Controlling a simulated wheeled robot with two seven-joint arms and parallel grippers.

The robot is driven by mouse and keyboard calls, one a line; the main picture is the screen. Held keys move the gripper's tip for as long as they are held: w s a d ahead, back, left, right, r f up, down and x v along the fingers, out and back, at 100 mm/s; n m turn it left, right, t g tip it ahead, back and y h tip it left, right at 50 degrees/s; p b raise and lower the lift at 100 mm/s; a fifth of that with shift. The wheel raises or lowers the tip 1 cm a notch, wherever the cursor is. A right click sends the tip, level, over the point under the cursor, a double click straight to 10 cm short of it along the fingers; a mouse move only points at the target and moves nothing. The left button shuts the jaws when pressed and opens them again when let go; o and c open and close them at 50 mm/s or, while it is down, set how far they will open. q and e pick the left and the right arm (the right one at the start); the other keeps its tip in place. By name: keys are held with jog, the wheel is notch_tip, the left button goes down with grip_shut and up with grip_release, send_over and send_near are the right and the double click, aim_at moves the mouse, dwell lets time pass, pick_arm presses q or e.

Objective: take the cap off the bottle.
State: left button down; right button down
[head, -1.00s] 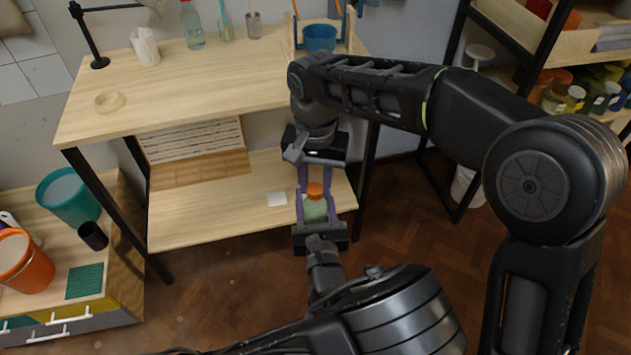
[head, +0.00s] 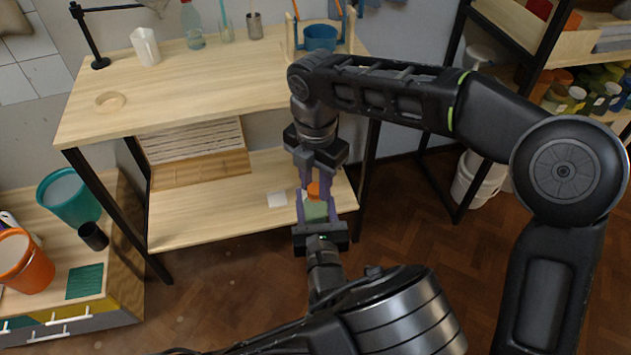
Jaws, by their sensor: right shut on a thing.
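The bottle (head: 316,212) is a small green body with an orange cap (head: 313,190) at its top, in front of the table's lower shelf. My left gripper (head: 316,205), coming up from below, has its purple fingers on both sides of the green body and is shut on it. My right gripper (head: 316,187), coming down from above, is shut on the orange cap. The fingers partly hide the cap and the body. The cap is right above the body; I cannot tell whether a gap lies between them.
A wooden table (head: 200,92) carries a wooden ring (head: 109,102), a white jug (head: 145,46) and a blue pot (head: 320,37) in a wooden holder. An orange bucket (head: 25,265) stands at left.

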jog(key=shift+n, duration=0.7)
jog(key=shift+r, duration=0.2)
jog(key=shift+r, duration=0.9)
jog(key=shift+r, duration=2.05)
